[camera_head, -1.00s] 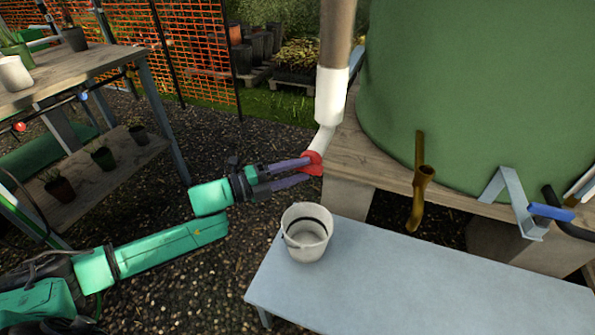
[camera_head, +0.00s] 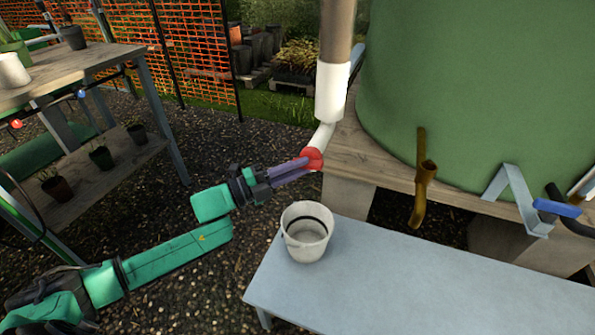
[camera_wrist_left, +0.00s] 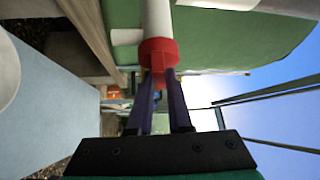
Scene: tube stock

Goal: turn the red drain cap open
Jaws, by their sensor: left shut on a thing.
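The red drain cap (camera_head: 312,158) sits on the lower end of a white elbow pipe (camera_head: 332,92) beside the green tank. My left gripper (camera_head: 304,163) reaches it from the left, its purple fingers shut on the cap. In the left wrist view the red cap (camera_wrist_left: 157,56) shows at the end of the white pipe (camera_wrist_left: 157,18), with a fin between the two fingertips (camera_wrist_left: 160,82). The fingers hide part of the cap in the head view. My right gripper is not in view.
A white bucket (camera_head: 306,250) stands on the pale blue bench (camera_head: 400,285) below and near the cap. The green tank (camera_head: 460,90) rests on a wooden stand to the right, with a brass tap (camera_head: 424,180). A plant table (camera_head: 95,65) stands at the left. Open gravel lies between.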

